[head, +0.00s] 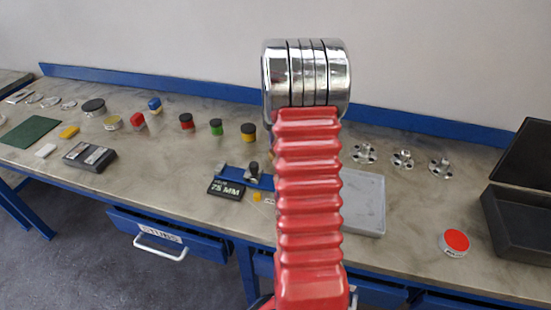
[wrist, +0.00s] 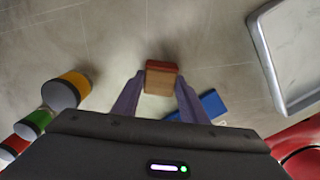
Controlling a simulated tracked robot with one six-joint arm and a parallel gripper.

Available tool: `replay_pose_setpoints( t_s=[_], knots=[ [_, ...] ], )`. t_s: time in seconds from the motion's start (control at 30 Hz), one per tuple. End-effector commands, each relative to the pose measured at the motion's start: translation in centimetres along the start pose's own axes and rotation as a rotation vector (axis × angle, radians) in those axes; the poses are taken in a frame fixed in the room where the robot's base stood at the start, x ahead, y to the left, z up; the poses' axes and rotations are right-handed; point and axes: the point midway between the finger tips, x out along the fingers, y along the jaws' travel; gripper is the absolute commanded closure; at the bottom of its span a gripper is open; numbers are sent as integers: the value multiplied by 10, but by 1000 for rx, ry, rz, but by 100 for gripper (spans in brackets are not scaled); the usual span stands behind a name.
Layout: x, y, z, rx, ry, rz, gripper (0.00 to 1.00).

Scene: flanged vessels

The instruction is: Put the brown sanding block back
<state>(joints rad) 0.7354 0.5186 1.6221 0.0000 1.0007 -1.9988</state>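The brown sanding block (wrist: 161,80) shows in the wrist view with a reddish-brown upper part and a paler tan face. It sits between the two purple fingers of my gripper (wrist: 160,82), whose tips meet its left and right sides. My gripper appears shut on it. Bare bench top shows beyond the block; its height above the bench is hard to judge. In the head view my red arm hides both the gripper and the block.
A grey tray (head: 362,203) lies right of my arm, also in the wrist view (wrist: 262,55). Black-topped yellow (head: 249,133), green (head: 216,128) and red (head: 186,122) cylinders stand left. A blue fixture (head: 231,176) and 75 MM plate (head: 226,190) lie near the front. An open black box (head: 520,215) stands far right.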

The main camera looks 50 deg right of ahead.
Motion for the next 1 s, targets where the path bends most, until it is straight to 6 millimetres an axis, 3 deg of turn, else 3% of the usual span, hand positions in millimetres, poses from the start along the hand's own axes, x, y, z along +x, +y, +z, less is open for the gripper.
replay_pose_setpoints(
  t_s=[0.3, 0.57, 0.77, 1.0],
  knots=[
    [0, 0, 0, 0, 0, 0, 87],
    [-3, 0, 0, 0, 0, 1, 88],
    [-22, 1, 1, 0, -1, 3, 88],
    [-64, 1, 1, 0, -2, 4, 88]
  ],
)
